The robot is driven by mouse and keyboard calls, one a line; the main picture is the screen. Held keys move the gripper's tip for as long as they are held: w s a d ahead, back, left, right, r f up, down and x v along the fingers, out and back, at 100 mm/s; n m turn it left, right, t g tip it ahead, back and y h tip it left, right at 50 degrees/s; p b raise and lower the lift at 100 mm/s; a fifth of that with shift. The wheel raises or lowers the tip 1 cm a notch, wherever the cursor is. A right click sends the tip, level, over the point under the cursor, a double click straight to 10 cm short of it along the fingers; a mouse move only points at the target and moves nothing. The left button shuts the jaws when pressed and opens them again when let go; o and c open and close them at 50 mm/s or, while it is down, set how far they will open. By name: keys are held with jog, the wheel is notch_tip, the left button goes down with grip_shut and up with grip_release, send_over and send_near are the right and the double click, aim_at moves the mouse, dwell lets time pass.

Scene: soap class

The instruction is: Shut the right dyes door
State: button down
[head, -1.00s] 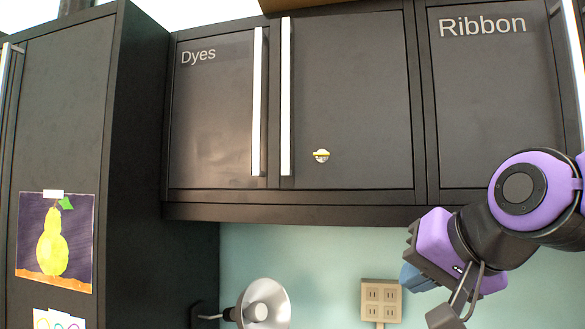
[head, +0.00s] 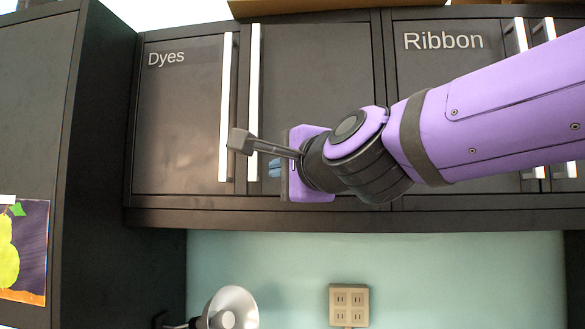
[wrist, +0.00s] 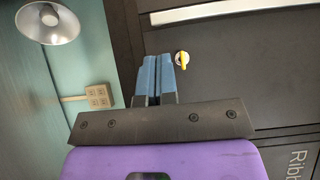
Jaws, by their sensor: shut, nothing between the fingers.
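The right dyes door (head: 312,70) is a dark cabinet door with a long white handle (head: 254,85) on its left edge. It looks flush or nearly flush with the cabinet front, with no clear gap. A small yellow-and-white round piece (wrist: 182,59) on the door shows in the wrist view and is hidden behind my arm in the head view. My gripper (head: 274,167) is in front of the door's lower part, near the handle. Its blue fingers (wrist: 157,65) are together and empty, pointing at the door. I cannot tell whether they touch it.
The left dyes door (head: 180,110), lettered "Dyes", is shut beside it. The Ribbon cabinet (head: 440,70) is to the right. A lamp (head: 230,308) and a wall outlet (head: 349,305) are below, and a tall cabinet (head: 70,120) stands left.

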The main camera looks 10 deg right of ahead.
aim_at(255, 174)
jog(key=x, duration=0.9)
jog(key=shift+f, duration=0.15)
jog(key=shift+w, duration=1.15)
jog(key=shift+d, duration=0.1)
jog(key=shift+r, duration=0.2)
